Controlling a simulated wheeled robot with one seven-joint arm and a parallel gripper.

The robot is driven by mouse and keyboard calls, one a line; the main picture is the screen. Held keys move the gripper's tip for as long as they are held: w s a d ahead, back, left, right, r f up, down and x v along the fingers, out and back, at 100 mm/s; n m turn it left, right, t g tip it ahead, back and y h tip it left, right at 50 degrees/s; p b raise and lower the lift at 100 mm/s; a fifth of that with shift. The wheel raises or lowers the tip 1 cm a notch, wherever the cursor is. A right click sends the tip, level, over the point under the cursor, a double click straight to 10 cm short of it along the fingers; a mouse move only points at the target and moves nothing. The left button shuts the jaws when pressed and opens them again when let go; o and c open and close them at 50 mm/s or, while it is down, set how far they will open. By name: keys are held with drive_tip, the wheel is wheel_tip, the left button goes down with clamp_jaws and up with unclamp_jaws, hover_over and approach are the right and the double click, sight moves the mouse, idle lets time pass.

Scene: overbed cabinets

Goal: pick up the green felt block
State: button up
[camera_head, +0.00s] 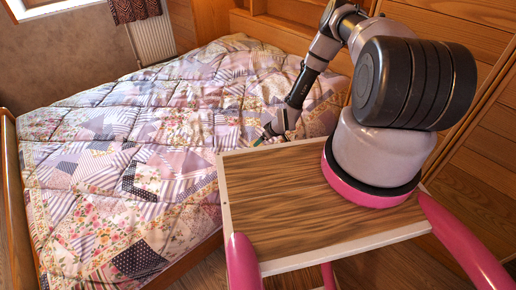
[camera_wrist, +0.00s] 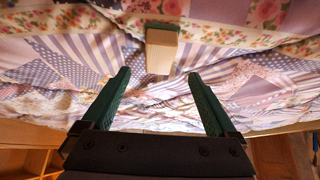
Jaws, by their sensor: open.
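In the wrist view, a small block lies on the patchwork quilt near the top centre. It has a pale wooden-looking face and a green strip (camera_wrist: 162,26) along its far edge; I take this for the green felt block. My gripper (camera_wrist: 159,74) is open, with its two green-faced fingers spread wide and nothing between them. The block lies beyond the fingertips, roughly in line with the gap and apart from both fingers. In the head view, my gripper (camera_head: 263,138) is low over the bed's right side. I cannot make out the block there.
The quilt (camera_head: 120,130) covers the bed and has soft folds. A wood-topped surface with a pale rim (camera_head: 224,200) is in front, beside the bed. Wooden cabinets (camera_head: 480,150) stand close on the right. A radiator (camera_head: 152,40) is at the back wall.

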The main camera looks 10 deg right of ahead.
drive_tip(key=x, duration=0.7)
drive_tip(key=shift+w+f, duration=0.15)
drive_tip(key=shift+f, duration=0.1)
clamp_jaws()
drive_tip(key=shift+r, duration=5.05)
